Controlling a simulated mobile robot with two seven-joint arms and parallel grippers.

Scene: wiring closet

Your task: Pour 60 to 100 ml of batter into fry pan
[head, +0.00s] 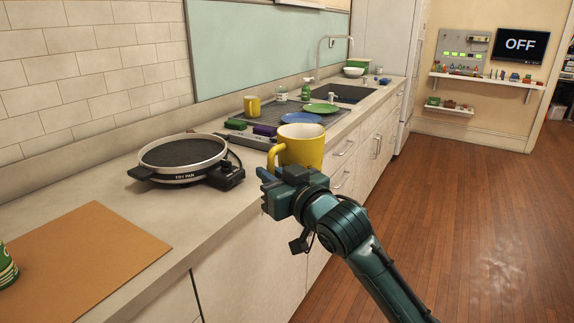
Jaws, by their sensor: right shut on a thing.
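The fry pan (183,152) is a round black pan with a pale rim marked "FRY PAN". It sits on the counter left of my right gripper. My right gripper (272,180) is shut on a yellow mug (303,146) and holds it upright, in front of the counter's edge as seen here. The mug's handle points left toward the pan. Its inside looks pale, and I cannot tell whether batter is in it. My left gripper is not in view.
A brown board (85,262) and part of a green can (6,268) are at the near left. Behind the mug, a dark mat (335,118) bears a blue plate (301,118), a green plate (320,107) and another yellow mug (252,105). The wooden floor on the right is clear.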

